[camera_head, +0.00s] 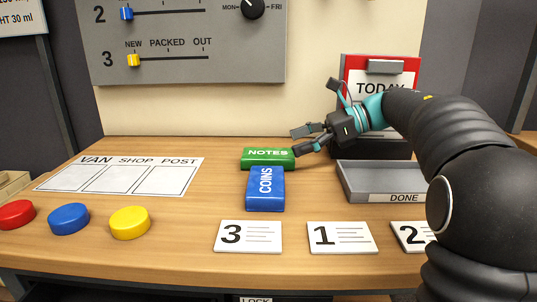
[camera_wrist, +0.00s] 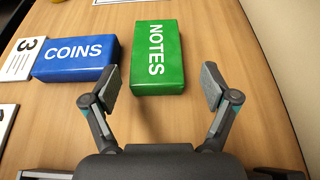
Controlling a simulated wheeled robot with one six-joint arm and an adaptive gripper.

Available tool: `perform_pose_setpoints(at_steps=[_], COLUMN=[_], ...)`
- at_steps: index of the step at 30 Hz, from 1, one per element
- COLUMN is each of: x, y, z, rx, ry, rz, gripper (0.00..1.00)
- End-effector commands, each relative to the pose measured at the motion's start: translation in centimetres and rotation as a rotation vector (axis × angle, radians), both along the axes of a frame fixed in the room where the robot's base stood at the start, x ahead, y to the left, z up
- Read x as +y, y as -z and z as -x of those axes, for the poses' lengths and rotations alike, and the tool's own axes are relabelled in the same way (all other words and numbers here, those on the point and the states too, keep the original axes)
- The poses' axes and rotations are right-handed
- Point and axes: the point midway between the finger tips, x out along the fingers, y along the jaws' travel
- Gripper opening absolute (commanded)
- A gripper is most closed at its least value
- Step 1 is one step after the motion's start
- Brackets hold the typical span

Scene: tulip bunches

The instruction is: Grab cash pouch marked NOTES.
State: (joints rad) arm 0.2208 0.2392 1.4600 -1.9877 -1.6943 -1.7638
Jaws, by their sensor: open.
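The green pouch marked NOTES (camera_head: 267,160) lies on the table behind the blue pouch marked COINS (camera_head: 265,190). In the wrist view the green NOTES pouch (camera_wrist: 157,60) lies ahead of my gripper (camera_wrist: 161,88), roughly between the lines of the two fingers and nearer the left one. The blue COINS pouch (camera_wrist: 75,60) is just left of it. My gripper is open and empty. In the head view my gripper (camera_head: 303,140) hangs at the right end of the NOTES pouch; contact cannot be told.
A grey tray marked DONE (camera_head: 345,185) and a red TODAY holder (camera_head: 345,70) stand to the right. Cards marked 3 (camera_head: 248,237) and 1 (camera_head: 341,238) lie in front. A VAN SHOP POST sheet (camera_head: 120,176) and red, blue and yellow discs (camera_head: 130,223) are left.

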Motion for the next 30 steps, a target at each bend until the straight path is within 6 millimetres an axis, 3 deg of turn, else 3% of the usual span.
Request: perform_pose_setpoints(at_steps=[15,24,30], x=[5.2,5.5,5.5], y=[2.9,3.0,3.0], z=[0.2,0.1,0.1], rx=[0.001,0.000,0.001], ry=[-0.001,0.002,0.003], rz=[0.000,0.000,0.000], gripper=[0.85,0.85,0.35])
